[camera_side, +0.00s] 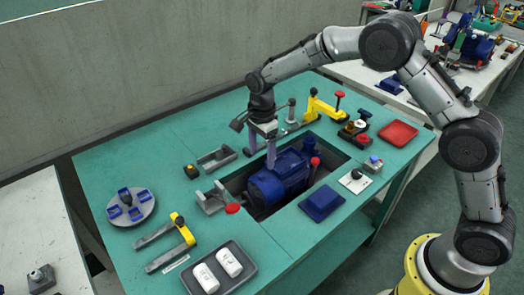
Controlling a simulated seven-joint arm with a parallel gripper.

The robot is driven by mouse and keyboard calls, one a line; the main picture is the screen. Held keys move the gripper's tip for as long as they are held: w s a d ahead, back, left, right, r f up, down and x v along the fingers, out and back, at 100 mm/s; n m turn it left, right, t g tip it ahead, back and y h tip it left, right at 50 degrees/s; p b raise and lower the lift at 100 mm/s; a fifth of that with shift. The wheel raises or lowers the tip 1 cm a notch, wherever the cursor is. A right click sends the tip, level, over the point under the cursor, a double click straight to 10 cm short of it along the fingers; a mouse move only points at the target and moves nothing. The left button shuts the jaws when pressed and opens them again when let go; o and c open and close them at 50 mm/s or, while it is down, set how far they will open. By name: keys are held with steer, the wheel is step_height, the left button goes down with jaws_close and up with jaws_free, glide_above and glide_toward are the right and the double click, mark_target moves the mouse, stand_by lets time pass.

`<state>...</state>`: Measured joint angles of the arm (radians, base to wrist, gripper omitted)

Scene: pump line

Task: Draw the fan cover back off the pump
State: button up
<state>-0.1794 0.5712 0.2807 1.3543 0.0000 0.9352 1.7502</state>
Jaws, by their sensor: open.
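The blue pump (287,172) sits in a rectangular cut-out in the green bench. Its rounded left end, which looks like the fan cover (264,189), faces the front left. My gripper (271,162) points down from above, over the back left side of the pump. Its fingers are close to the cover's upper edge; I cannot tell whether they touch it. No object shows between the fingers. The gap between the fingers is hard to see at this size.
A grey bracket with a red knob (232,208) stands left of the pump. A yellow clamp (325,106) stands behind it. A blue block (321,203), a dark tray with white parts (219,269), a red tray (398,133) and a round grey plate (131,207) lie around.

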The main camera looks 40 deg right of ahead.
mark_target(262, 175)
steer(key=shift+f, duration=2.35)
steer(key=shift+f, duration=0.95)
jaws_close()
stand_by(0.6)
